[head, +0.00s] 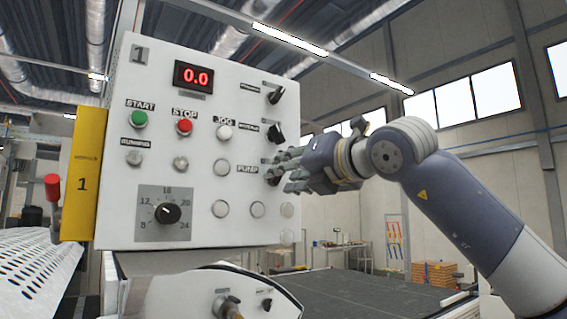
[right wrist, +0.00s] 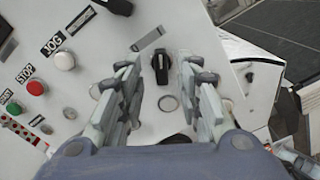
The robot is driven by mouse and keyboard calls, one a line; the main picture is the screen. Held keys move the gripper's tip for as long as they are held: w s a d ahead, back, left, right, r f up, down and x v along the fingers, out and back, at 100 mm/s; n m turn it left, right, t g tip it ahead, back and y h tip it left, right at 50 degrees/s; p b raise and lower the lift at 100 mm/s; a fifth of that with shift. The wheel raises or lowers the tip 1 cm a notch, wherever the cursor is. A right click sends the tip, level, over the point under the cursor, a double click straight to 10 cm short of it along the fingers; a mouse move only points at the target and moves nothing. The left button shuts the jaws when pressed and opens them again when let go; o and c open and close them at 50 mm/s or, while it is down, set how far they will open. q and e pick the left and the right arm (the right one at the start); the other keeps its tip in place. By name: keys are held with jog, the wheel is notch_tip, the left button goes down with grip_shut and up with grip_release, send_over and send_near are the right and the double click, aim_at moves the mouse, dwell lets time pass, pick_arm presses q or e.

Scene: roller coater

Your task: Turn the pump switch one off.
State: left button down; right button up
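My right gripper (head: 287,170) is at the panel's right side and partly covers this knob in the head view. In the right wrist view the black pump switch (right wrist: 160,66) shows between the spread fingers of my right gripper (right wrist: 158,80). The fingers are open, one on each side, with gaps to the knob. My left gripper is not in view.
Two more black knobs, an upper one (head: 275,95) and a middle one (head: 277,132), sit above the pump switch. Green start (head: 139,119), red stop (head: 184,126) and white jog (head: 224,132) buttons are to the left. A large dial (head: 168,212) is lower left.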

jog(key=shift+x, duration=0.8)
jog(key=shift+d, duration=0.1)
jog(key=shift+c, duration=0.6)
grip_shut()
jog(key=n, duration=1.1)
jog(key=shift+n, duration=0.6)
jog(key=shift+o, duration=0.6)
grip_release()
